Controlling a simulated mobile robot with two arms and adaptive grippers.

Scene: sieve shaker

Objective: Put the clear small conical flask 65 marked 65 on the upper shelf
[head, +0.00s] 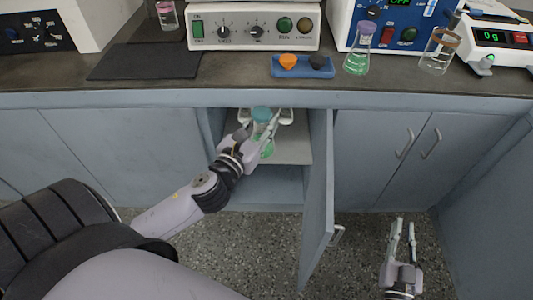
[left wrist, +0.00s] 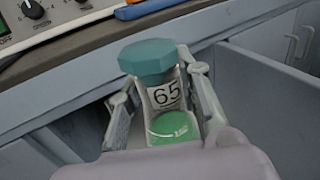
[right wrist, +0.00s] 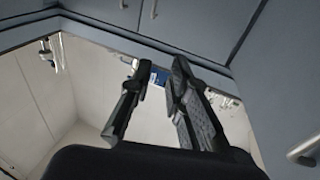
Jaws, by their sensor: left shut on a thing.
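The clear small conical flask 65 (left wrist: 164,97) has a teal cap, a white label reading 65 and green contents. My left gripper (head: 261,128) is shut on it, with a finger on each side of its neck. In the head view the flask (head: 262,114) is at the opening of the cabinet, over the upper shelf (head: 294,150). The arm hides part of it, and I cannot tell whether its base touches the shelf. My right gripper (head: 403,222) is open and empty, low over the floor to the right.
The cabinet door (head: 318,200) stands open on the right of the opening. A lower compartment (head: 268,188) lies under the shelf. On the counter above are a blue tray (head: 302,72), a flask with green liquid (head: 358,61) and a clear beaker (head: 438,55).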

